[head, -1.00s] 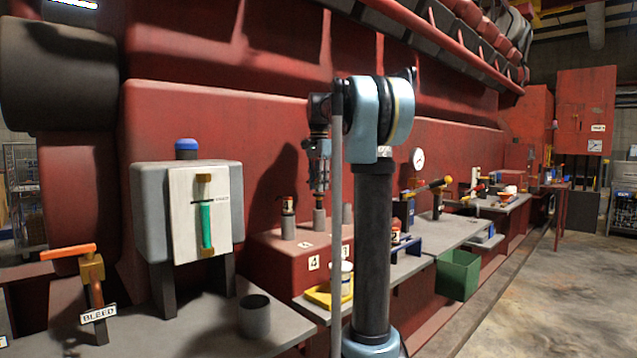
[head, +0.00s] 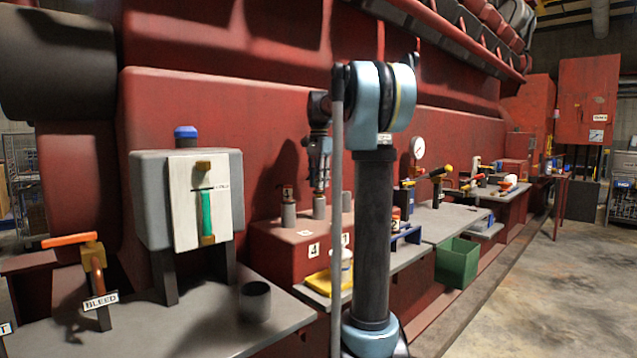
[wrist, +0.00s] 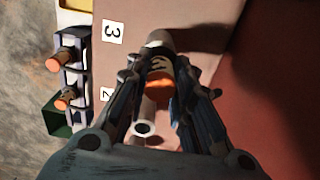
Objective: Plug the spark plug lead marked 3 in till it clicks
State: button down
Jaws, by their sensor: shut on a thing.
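In the wrist view, my gripper (wrist: 160,88) is shut on a dark lead (wrist: 158,66) with an orange end; the sideways mark on it looks like a 3. A pale grey tubular post (wrist: 160,38) shows just beyond the lead, beside the label 3 (wrist: 113,32). I cannot tell whether lead and post touch. Another hollow post (wrist: 144,128) stands nearer label 2 and is empty. In the head view, my gripper (head: 319,180) points down just above the middle post (head: 319,206); its fingers hide the lead. Lead 4 (head: 287,193) sits upright on the left post.
The right post (head: 347,201) is partly behind my arm. Two orange-ended pieces (wrist: 54,64) stand in a rack at the wrist view's left. A yellow tray (head: 318,283), a green bin (head: 457,262) and a grey cup (head: 255,301) are nearby. The red engine wall (head: 220,105) rises behind.

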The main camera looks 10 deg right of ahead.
jog(key=shift+f, duration=0.65)
dwell(0.5)
jog(key=c, duration=1.3)
grip_release()
jog(key=shift+r, duration=0.1)
notch_tip(320, 180, up, 12)
jog(key=shift+w+f, duration=0.1)
jog(key=shift+f, duration=0.05)
